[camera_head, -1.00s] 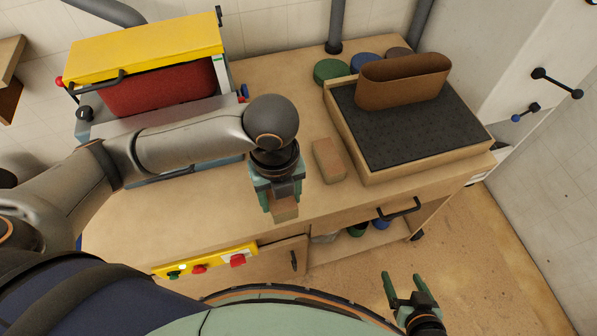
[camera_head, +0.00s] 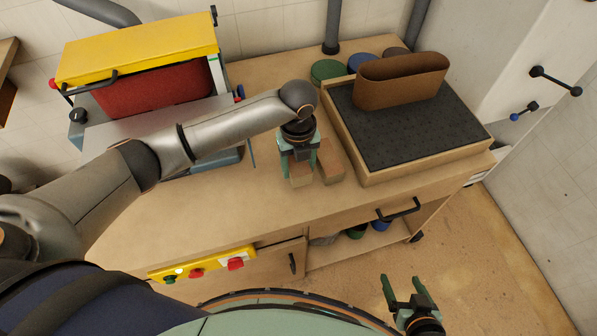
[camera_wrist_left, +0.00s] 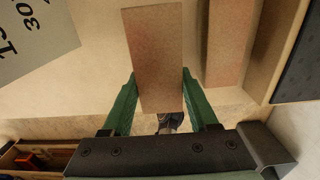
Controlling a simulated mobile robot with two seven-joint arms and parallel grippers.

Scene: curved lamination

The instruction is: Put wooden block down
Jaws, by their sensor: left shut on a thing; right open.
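A wooden block (camera_head: 301,175) is held between the green fingers of my left gripper (camera_head: 298,167), over the wooden bench top. In the left wrist view the block (camera_wrist_left: 155,55) shows between both fingers of the gripper (camera_wrist_left: 158,100), its long side pointing away. A second wooden block (camera_head: 331,162) lies on the bench just to the right, a small gap from the held one; it also shows in the left wrist view (camera_wrist_left: 229,40). I cannot tell whether the held block touches the bench. My right gripper (camera_head: 403,286) is open and empty, over the floor at the lower right.
A wooden-framed tray with a dark pad (camera_head: 413,130) stands right of the blocks, with a brown sanding belt (camera_head: 401,82) on it. A yellow and red machine (camera_head: 137,55) stands at the left. The bench (camera_head: 232,205) front is clear.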

